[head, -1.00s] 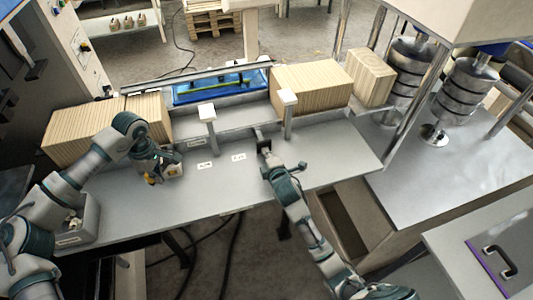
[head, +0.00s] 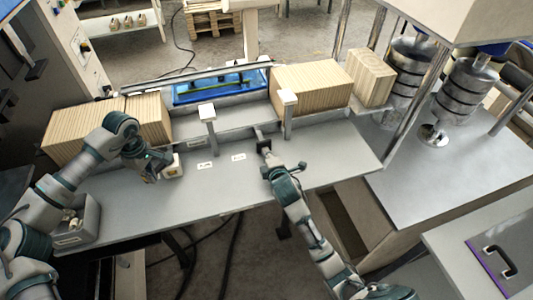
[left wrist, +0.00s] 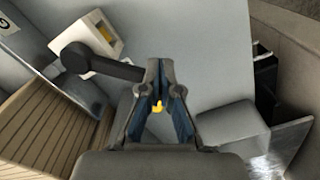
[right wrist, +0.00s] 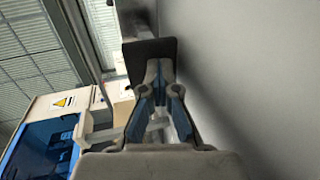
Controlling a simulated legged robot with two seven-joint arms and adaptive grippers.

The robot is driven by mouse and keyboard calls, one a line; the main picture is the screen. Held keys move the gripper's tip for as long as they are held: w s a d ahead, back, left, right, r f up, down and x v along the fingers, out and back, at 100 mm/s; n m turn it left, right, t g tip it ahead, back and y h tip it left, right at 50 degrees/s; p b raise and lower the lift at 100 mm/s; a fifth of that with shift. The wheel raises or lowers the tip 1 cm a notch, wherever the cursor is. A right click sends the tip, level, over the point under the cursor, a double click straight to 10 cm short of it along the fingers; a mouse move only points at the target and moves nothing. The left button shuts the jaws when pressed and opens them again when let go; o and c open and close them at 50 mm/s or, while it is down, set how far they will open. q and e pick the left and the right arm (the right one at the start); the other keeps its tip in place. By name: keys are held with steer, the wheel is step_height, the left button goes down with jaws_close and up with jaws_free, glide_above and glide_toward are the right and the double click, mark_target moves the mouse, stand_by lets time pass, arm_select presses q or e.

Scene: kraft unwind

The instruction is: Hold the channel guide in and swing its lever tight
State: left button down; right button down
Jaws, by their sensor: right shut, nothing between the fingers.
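The channel guide shows as a dark end plate (head: 264,146) on a short bar at the front of the raised rail. My right gripper (head: 268,157) is shut and empty, its tips right at that plate; the right wrist view shows the plate (right wrist: 150,56) close ahead of the fingertips. Contact is hard to tell. The lever (left wrist: 95,62) is a dark arm from a cream block (left wrist: 88,36) with a yellow centre. My left gripper (left wrist: 158,64) looks shut beside the lever's free end. A small yellow piece (left wrist: 158,106) shows between its fingers; whether it is held is unclear.
Stacked wooden-looking blocks (head: 310,88) stand behind the guide, with another stack (head: 85,132) at left. A blue-framed opening (head: 220,85) lies between. A grey bin (head: 77,222) sits at the table's left front. The grey tabletop (head: 215,190) is clear between my arms.

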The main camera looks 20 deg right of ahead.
arm_select(q)
steer(key=shift+w+a, duration=0.1)
steer(key=shift+a, duration=0.05)
steer(key=shift+w+a, duration=0.35)
steer(key=shift+a, duration=0.15)
steer(key=shift+w+a, duration=0.1)
steer(key=shift+w, duration=0.05)
stand_by(0.4)
steer(key=shift+w+a, duration=0.4)
steer(key=shift+w+a, duration=0.45)
steer(key=shift+w, duration=0.25)
